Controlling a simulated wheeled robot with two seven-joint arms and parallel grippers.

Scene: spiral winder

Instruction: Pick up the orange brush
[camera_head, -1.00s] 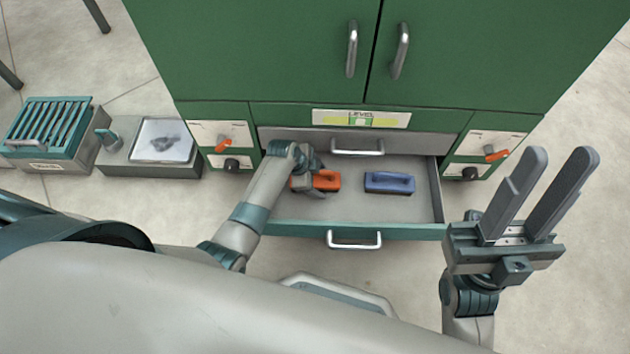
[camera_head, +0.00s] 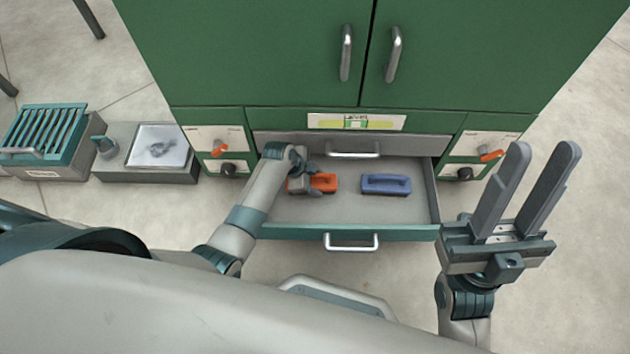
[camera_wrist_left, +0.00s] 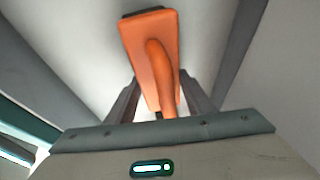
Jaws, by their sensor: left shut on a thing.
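The orange brush (camera_head: 324,182) is in the left part of the open drawer (camera_head: 400,208). In the left wrist view the brush (camera_wrist_left: 152,45) shows its flat orange body and raised handle. My left gripper (camera_head: 303,184) is down in the drawer at the brush's left end. Its fingers (camera_wrist_left: 166,100) stand on either side of the handle and are shut on it. I cannot tell whether the brush is clear of the drawer floor. My right gripper (camera_head: 525,190) is open and empty, to the right in front of the cabinet.
A blue brush (camera_head: 386,185) lies in the drawer to the right of the orange one. The drawer's front handle (camera_head: 351,242) faces me. Green cabinet doors (camera_head: 450,60) rise behind. A grey box with a teal slatted top (camera_head: 45,135) stands at the far left.

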